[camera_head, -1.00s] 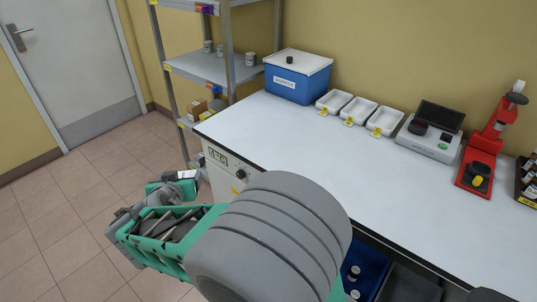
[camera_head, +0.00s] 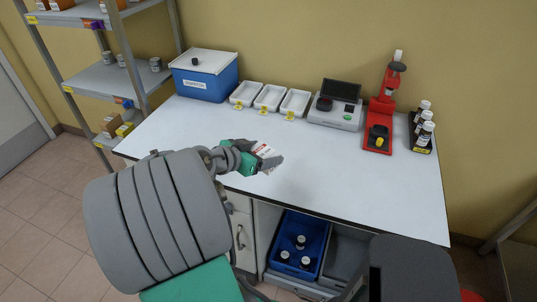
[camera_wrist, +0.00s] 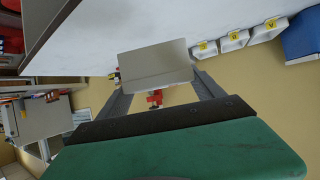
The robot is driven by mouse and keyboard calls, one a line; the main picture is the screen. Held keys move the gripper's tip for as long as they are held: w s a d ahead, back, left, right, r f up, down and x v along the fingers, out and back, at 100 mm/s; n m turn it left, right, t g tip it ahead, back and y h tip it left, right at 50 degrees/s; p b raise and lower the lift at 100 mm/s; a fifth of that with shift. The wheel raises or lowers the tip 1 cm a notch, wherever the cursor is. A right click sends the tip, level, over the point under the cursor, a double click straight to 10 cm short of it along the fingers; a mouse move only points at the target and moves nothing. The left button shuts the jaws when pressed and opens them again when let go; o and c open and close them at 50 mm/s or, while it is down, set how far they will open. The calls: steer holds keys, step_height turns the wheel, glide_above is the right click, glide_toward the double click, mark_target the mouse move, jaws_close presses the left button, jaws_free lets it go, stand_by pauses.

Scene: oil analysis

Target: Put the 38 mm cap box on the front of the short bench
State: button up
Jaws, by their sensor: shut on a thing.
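My gripper (camera_head: 263,160) is shut on a small white box with red print (camera_head: 267,152), which I take to be the 38 mm cap box; its label is too small to read. In the wrist view the box (camera_wrist: 156,62) shows a plain grey face between the two fingers of my gripper (camera_wrist: 158,80). The white-topped bench (camera_head: 330,185) lies under and beyond the gripper. The box is over the front left part of its top, tilted; it appears held above the surface, but I cannot tell how high.
A blue lidded bin (camera_head: 205,83), white trays (camera_head: 268,98), a scale-like device (camera_head: 335,113), a red stand (camera_head: 379,125) and a bottle rack (camera_head: 421,140) line the bench's back. A blue crate (camera_head: 298,245) sits below. The bench's front and middle are clear.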

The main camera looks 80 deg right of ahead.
steer(key=d+f, duration=0.2)
steer(key=d, duration=0.1)
steer(key=d+f+p, duration=0.1)
steer(key=d+f, duration=0.2)
steer(key=w+d+f, duration=0.1)
steer(key=d+f, duration=0.2)
steer(key=shift+w+d+p, duration=0.1)
steer(key=shift+p, duration=0.25)
step_height(320, 180, down, 2)
steer(key=shift+f+p, duration=0.25)
steer(key=shift+p, duration=0.35)
steer(key=shift+f, duration=0.35)
steer(key=o, duration=1.4)
